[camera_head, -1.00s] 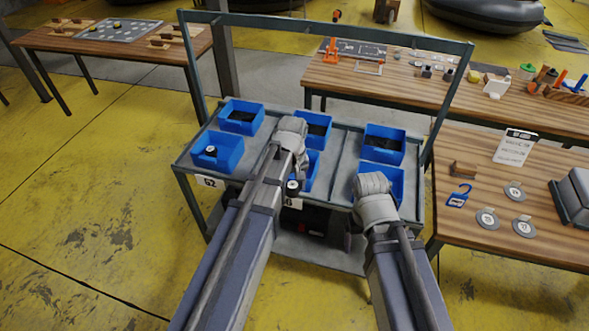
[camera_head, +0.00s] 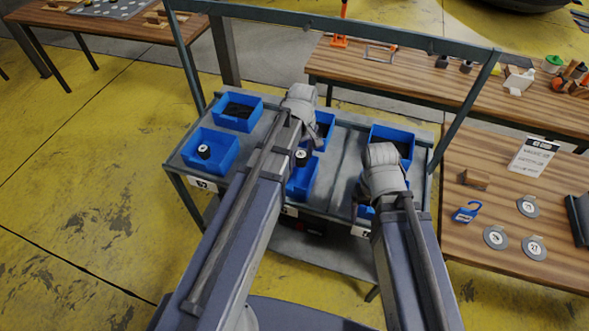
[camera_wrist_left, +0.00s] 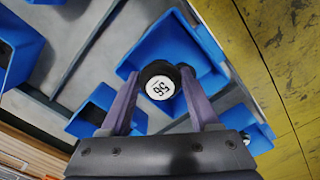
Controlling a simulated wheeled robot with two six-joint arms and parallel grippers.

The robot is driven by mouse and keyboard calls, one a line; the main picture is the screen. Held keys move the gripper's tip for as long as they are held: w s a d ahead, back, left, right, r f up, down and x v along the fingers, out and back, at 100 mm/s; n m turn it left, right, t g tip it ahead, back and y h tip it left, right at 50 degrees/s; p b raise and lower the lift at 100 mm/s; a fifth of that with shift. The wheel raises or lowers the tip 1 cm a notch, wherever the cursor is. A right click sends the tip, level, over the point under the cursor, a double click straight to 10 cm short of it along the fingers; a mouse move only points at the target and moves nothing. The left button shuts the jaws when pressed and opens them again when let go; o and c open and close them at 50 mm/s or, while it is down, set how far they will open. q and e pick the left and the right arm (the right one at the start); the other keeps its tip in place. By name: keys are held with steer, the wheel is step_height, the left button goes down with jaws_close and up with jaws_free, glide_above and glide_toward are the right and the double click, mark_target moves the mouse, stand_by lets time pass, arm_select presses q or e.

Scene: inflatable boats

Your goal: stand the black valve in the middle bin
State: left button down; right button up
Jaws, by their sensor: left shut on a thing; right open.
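My left gripper (camera_wrist_left: 155,105) is shut on a black valve (camera_wrist_left: 160,85) with a round, numbered white top. The same black valve shows beside my left forearm in the head view (camera_head: 302,157), over the front middle blue bin (camera_head: 300,187). I cannot tell whether it touches the bin. My left wrist and forearm hide the fingers there and part of the back middle bin (camera_head: 325,128). My right gripper (camera_head: 383,172) is at the right-hand bins, its fingers hidden and nothing visible in it. Another black valve (camera_head: 204,152) stands in the front left bin (camera_head: 222,160).
The back left bin (camera_head: 237,113) holds dark contents. The back right bin (camera_head: 392,142) is partly behind my right wrist. The cart's upright frame (camera_head: 335,37) rises behind the bins. A wooden table (camera_head: 480,245) with tags and discs stands close on the right.

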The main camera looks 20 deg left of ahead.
mark_target(301, 182)
arm_select(q)
steer(key=shift+w, duration=0.1)
step_height(301, 182, down, 10)
steer(key=b, duration=1)
steer(key=shift+r, duration=0.1)
steer(key=shift+f, duration=0.25)
steer(key=shift+c, duration=2)
jaws_free()
steer(key=shift+r, duration=0.1)
